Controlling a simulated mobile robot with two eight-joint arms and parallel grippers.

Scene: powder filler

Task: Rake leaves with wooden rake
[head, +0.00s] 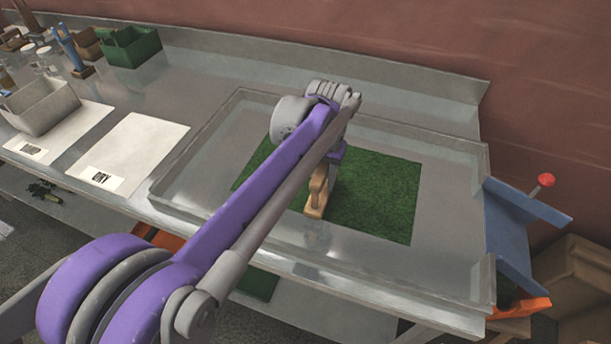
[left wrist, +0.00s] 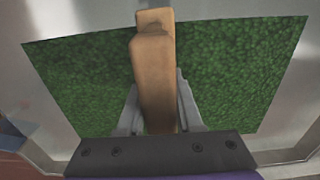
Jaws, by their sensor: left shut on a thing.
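A light wooden tool (head: 318,190), seemingly the rake, stands over a green leafy-textured patch (head: 378,198) in a wide metal tray. My left gripper (head: 328,165) is shut on it, with the tool pointing down. In the left wrist view the wooden piece (left wrist: 154,75) sits between the two fingers of my left gripper (left wrist: 158,108), with the green patch (left wrist: 235,70) behind it. The rake's teeth cannot be made out, and no separate loose leaves can be told from the green. My right gripper is not in view.
The tray's clear-looking rim (head: 200,133) surrounds the green patch. A blue and orange stand with a red knob (head: 545,180) is at the right end. A white sheet (head: 133,155), a grey bin (head: 42,106) and a green box (head: 130,46) are at left.

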